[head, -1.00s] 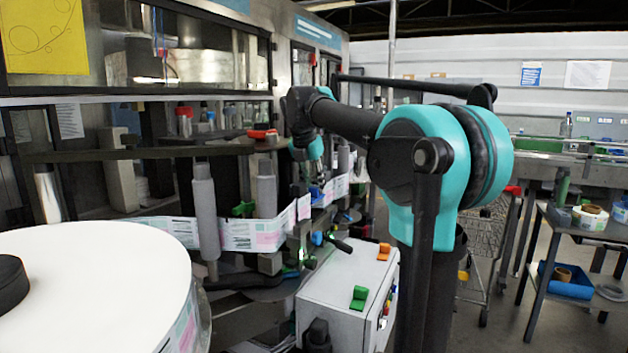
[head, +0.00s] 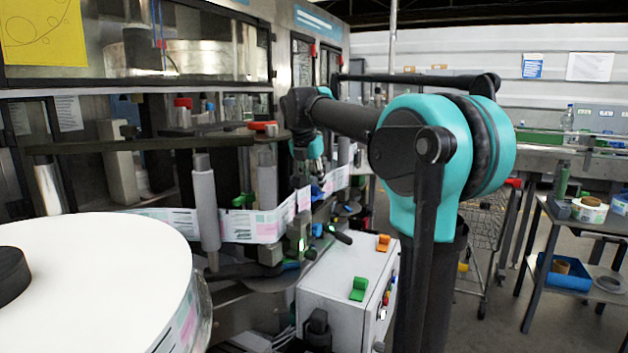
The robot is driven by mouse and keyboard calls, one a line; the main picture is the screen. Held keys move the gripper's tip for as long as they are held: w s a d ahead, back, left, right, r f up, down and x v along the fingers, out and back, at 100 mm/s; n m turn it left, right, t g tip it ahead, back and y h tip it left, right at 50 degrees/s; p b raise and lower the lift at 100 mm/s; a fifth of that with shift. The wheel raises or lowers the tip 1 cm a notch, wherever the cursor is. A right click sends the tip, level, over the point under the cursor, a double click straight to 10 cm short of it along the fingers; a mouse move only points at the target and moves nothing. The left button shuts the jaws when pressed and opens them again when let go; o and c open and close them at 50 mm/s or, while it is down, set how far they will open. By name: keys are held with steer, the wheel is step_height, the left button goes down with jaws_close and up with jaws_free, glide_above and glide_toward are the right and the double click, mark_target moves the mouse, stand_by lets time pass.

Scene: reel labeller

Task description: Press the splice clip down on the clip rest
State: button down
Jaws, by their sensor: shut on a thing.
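My gripper (head: 312,178) hangs down in front of the labelling machine, above the white control box's far left corner. It is small and partly merged with the machine parts behind it. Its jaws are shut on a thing. A small blue piece (head: 318,191) shows at the fingertips and looks like the splice clip, but its outline is unclear. The clip rest cannot be made out for certain; dark machine parts and a second blue part (head: 317,230) lie below the gripper. I cannot tell whether the held piece touches anything beneath it.
A printed label web (head: 255,224) runs past grey rollers (head: 205,205), with a green clip (head: 243,201) near it. The white control box (head: 340,275) carries a green clip (head: 358,289) and an orange clip (head: 383,243). A large white reel (head: 100,285) fills the lower left.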

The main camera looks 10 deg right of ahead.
steer(key=shift+f, duration=1.1)
steer(key=shift+f, duration=0.4)
stand_by(1.4)
steer(key=c, duration=1.1)
jaws_free()
steer(key=v, duration=1.2)
steer(key=shift+w, duration=0.1)
